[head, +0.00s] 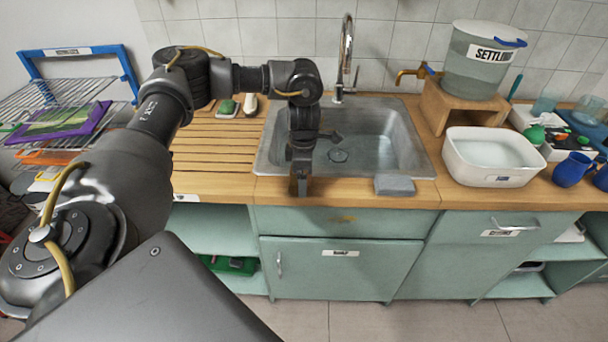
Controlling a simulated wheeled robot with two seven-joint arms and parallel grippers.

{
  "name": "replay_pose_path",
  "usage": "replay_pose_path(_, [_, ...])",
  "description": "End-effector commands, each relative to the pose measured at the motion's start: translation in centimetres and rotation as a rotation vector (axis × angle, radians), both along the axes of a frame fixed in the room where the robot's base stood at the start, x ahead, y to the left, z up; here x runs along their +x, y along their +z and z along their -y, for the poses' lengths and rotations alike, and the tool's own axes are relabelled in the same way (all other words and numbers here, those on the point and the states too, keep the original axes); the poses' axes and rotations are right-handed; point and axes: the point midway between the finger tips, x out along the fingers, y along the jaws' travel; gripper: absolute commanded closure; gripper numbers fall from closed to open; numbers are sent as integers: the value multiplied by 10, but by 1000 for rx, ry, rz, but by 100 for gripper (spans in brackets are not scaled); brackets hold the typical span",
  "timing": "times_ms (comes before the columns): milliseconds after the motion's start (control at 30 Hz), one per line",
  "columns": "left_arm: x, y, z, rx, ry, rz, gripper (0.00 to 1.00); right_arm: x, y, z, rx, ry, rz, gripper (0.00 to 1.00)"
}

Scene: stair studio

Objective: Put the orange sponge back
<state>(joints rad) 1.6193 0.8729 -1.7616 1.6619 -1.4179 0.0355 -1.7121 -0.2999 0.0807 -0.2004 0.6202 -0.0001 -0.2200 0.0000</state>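I cannot make out an orange sponge anywhere in the head view. A grey block (395,185) lies on the counter's front edge, to the right of the gripper. A green item (227,106) and a whitish item (250,104) sit at the back of the counter, behind my arm. My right gripper is not in view.
A white basin (492,178) and a clear tank (472,62) on a wooden stand (437,100) are right of the sink. Blue jugs (572,170) stand at far right. A wire rack (60,95) with an orange tray (45,157) is at left. The tap (346,50) rises behind the sink.

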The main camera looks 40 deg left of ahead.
Motion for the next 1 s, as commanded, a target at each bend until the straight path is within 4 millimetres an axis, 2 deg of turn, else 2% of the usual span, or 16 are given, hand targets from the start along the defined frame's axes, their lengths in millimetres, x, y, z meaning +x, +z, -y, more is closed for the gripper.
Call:
replay_pose_path(167, [0, -7, 0, 0, 1, 0, 36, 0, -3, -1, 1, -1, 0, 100])
replay_pose_path(200, [0, -6, 0, 0, 1, 0, 11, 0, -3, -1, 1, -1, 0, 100])
replay_pose_path(300, [0, -5, 0, 0, 1, 0, 0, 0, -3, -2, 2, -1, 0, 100])
replay_pose_path(533, [0, -4, 0, 0, 0, 0, 0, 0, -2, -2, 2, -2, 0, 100])
replay_pose_path(667, [0, 7, 0, 0, 0, 1, 0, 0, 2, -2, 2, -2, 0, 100])
replay_pose_path(767, [2, 23, 0, 0, -1, 5, 0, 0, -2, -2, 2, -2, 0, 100])
replay_pose_path(1000, [2, 78, -1, 1, -1, 6, 0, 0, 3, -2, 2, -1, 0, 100])
